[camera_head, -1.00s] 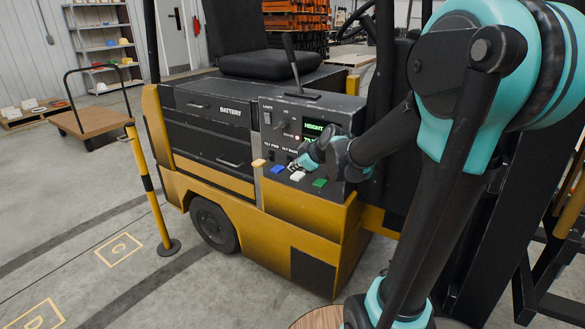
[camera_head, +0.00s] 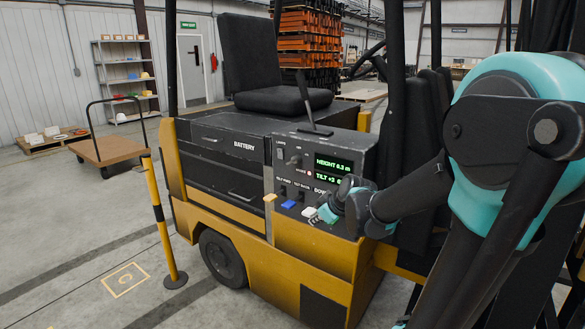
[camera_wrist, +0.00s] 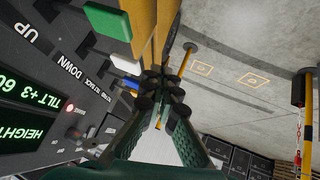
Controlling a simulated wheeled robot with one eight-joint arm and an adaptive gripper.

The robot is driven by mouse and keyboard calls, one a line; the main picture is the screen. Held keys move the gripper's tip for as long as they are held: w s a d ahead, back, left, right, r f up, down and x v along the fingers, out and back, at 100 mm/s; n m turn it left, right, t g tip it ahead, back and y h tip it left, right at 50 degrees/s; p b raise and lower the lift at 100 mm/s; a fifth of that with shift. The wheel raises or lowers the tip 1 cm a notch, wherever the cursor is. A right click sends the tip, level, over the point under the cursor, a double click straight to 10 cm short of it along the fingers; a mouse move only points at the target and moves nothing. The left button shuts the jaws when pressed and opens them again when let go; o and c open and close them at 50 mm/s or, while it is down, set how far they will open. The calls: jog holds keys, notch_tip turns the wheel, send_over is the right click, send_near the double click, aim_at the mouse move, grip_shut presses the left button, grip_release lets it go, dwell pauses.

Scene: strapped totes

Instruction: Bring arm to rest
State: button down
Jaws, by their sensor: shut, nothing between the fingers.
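My gripper (camera_head: 328,211) is in front of the forklift's control panel (camera_head: 345,189), near its lower right part, with my arm reaching in from the right. In the wrist view my gripper (camera_wrist: 164,92) shows its dark fingers together and empty. Beside them are a green button (camera_wrist: 108,20), a white button (camera_wrist: 125,62) and a blue button. The fingertips look close to the white button in the head view; I cannot tell whether they touch. The panel's green displays (camera_head: 333,164) read a height and a tilt.
The yellow and black forklift (camera_head: 321,255) fills the middle, with its seat (camera_head: 283,100) above. A yellow and black post (camera_head: 158,215) stands at its left. A flat cart (camera_head: 108,148) and shelves (camera_head: 125,75) are farther back. Open floor lies at the left.

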jog(key=s+d+f+m+g+h, duration=0.1)
jog(key=s+d+f+m, duration=0.4)
jog(key=s, duration=0.5)
jog(key=s+d+f+m+g+h, duration=0.2)
jog(key=s+d+f+m, duration=0.3)
jog(key=s, duration=0.5)
jog(key=shift+f+h, duration=0.5)
jog(key=shift+h, duration=0.1)
